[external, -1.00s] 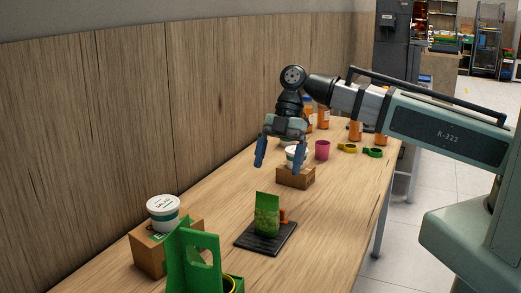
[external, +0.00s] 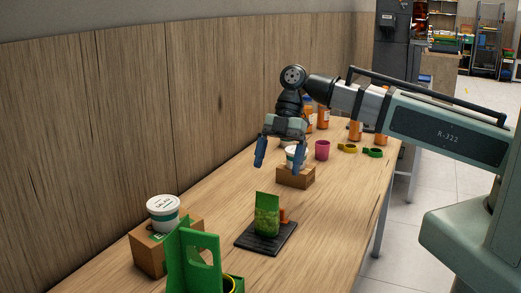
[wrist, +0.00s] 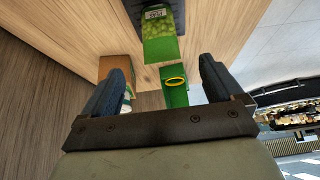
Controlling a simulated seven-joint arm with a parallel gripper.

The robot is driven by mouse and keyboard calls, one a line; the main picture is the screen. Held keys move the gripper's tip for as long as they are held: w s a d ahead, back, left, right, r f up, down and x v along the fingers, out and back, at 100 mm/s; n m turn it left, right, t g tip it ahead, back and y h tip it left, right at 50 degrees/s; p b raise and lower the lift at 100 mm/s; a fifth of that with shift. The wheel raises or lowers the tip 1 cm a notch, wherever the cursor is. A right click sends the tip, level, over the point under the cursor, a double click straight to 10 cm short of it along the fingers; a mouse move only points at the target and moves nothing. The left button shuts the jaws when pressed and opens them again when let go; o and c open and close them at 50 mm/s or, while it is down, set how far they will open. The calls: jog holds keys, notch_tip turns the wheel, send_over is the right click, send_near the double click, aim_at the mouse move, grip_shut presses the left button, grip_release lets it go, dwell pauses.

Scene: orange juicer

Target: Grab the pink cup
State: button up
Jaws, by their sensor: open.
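The pink cup (external: 322,150) stands on the table toward the far end, to the right of my gripper in the external view. My gripper (external: 279,163) points down above the table with its two blue fingers apart and nothing between them. In the external view it hangs in front of a white tub (external: 293,155) on a cardboard box (external: 296,177). In the wrist view my gripper (wrist: 162,85) also shows with its fingers wide apart. The pink cup is not seen in the wrist view.
A green pouch (external: 267,215) stands on a black board (external: 249,240). A lidded white tub (external: 163,213) sits on a near box (external: 149,257) beside a green holder (external: 193,262). Orange bottles (external: 355,131) and yellow (external: 347,148) and green (external: 373,153) rings lie beyond. A wooden wall (external: 220,95) borders the left.

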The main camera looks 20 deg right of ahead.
aim_at(322, 149)
jog(key=shift+c, duration=0.5)
jog(key=w+d+m, duration=0.1)
jog(key=w+d, duration=0.4)
jog(key=w, duration=0.2)
jog(key=w+d+m+t, duration=0.1)
jog(key=w+d+m, duration=0.1)
jog(key=w+d, duration=0.4)
jog(key=w+d+m+t, duration=0.1)
jog(key=w+d, duration=0.4)
jog(key=w, duration=0.2)
jog(key=shift+w+d+r+m+y, duration=0.1)
jog(key=shift+w+d+m+y, duration=0.1)
jog(key=shift+w+m+y, duration=0.15)
jog(key=shift+w+d+f+m+t+h, duration=1)
jog(key=shift+w+d+m+h, duration=1.75)
jog(key=shift+w+d, duration=4.45)
jog(key=shift+m+y, duration=0.3)
jog(key=f, duration=0.5)
jog(key=s+f, duration=0.1)
jog(key=f, duration=0.1)
jog(key=shift+d+f, duration=0.2)
jog(key=shift+d, duration=0.2)
jog(key=shift+a+f, duration=0.2)
jog(key=shift+f, duration=2.5)
